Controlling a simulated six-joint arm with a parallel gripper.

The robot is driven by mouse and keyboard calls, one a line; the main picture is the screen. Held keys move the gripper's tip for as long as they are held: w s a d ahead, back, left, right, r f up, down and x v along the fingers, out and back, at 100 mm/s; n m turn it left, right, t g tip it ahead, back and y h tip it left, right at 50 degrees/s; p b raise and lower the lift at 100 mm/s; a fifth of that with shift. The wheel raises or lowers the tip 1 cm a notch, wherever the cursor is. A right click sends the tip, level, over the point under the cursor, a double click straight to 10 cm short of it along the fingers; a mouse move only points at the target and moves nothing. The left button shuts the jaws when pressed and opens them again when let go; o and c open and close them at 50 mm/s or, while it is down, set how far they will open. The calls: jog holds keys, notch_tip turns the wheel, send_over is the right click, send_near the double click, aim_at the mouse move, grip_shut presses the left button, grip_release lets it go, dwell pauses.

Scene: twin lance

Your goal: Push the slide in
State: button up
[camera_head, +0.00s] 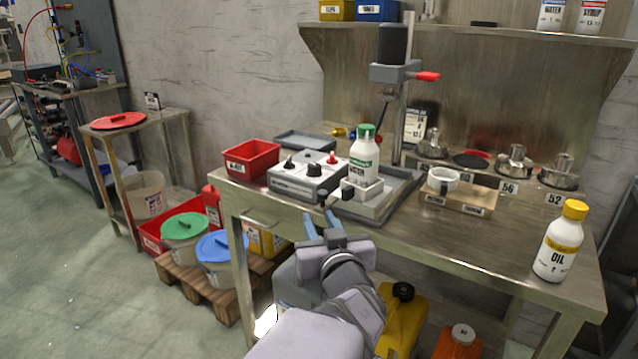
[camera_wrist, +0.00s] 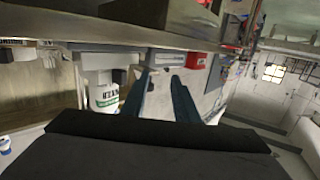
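A white bottle with a green cap and a WATER label (camera_head: 364,158) stands upright in a light grey holder (camera_head: 366,190) on a grey tray. This holder looks like the slide, though I cannot be sure. A small black knob (camera_head: 329,198) sits at its front left. My gripper (camera_head: 320,216) is at the table's front edge, just below and in front of the knob. Its two blue-grey fingers are apart with nothing visible between them. In the wrist view, which looks upside down, my gripper (camera_wrist: 165,78) points towards the bench, with the bottle (camera_wrist: 105,96) left of the fingers.
A grey control box (camera_head: 305,178) with black knobs stands left of the holder, beside a red bin (camera_head: 251,159). A press stand (camera_head: 393,75) rises behind. A white cup (camera_head: 443,180) and an oil bottle (camera_head: 560,242) stand to the right.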

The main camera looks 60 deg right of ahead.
aim_at(328, 202)
jog(key=shift+t+h, duration=0.5)
jog(key=s+r, duration=0.2)
jog(key=r, duration=0.1)
jog(key=shift+s+d+r, duration=0.15)
jog(key=shift+s, duration=0.15)
jog(key=shift+w+p, duration=0.1)
jog(key=shift+p, duration=0.3)
jog(key=p+x, duration=0.3)
jog(key=p, duration=0.6)
jog(key=shift+r, duration=0.2)
jog(key=x, duration=0.9)
jog(key=shift+f, duration=0.3)
grip_shut()
